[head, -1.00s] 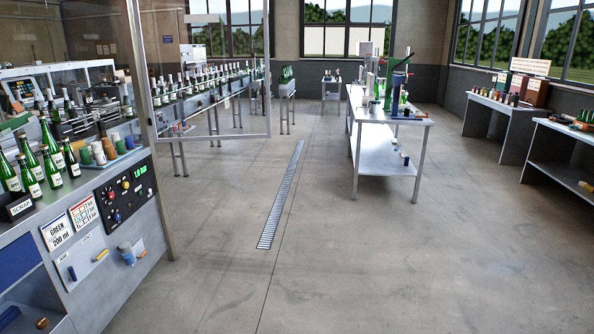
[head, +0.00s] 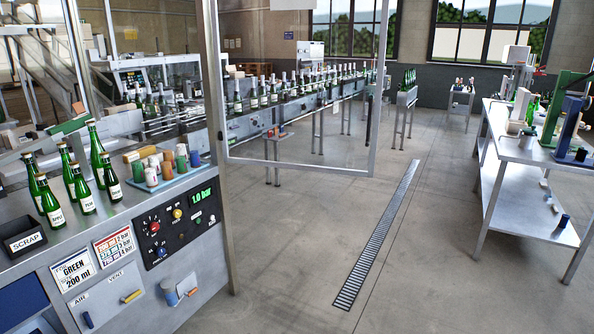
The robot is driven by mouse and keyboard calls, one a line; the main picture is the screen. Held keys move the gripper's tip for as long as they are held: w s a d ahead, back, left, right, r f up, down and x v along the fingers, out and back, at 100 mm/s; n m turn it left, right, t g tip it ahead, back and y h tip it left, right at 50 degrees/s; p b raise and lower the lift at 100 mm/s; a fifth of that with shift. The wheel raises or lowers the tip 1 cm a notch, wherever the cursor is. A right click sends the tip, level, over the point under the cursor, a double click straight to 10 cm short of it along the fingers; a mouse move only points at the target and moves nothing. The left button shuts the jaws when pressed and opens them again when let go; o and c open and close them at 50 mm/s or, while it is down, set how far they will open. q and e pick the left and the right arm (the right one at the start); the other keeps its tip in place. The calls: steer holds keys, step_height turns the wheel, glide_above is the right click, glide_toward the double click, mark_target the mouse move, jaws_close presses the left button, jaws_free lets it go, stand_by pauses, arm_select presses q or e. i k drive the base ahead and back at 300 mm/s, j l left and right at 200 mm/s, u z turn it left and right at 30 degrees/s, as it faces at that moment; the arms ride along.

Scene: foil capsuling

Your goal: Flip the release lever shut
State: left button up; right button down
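Neither of my grippers is in view. No lever is marked as a release lever. On the front of the machine bench at left, a blue handle (head: 88,320) sits below the AIR label and a yellow handle (head: 132,296) sits below the VENT label. The yellow handle is tilted, its right end higher. I cannot tell which positions count as open or shut. Above them, a black control panel (head: 178,239) has red, yellow and green controls and a green display reading 1.0 bar.
Several green bottles (head: 82,191) and a black SCRAP box (head: 24,241) stand on the bench top beside coloured capsules (head: 181,158). The floor (head: 290,265) is clear around a drain grate (head: 380,236). A worktable (head: 506,151) stands right.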

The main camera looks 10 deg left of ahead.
mark_target(78, 106)
steer(key=i+u, duration=0.2)
steer(key=i, duration=2)
steer(key=i+u, duration=0.2)
steer(key=u, duration=3.1)
steer(key=k+j, duration=0.05)
steer(key=j, duration=0.05)
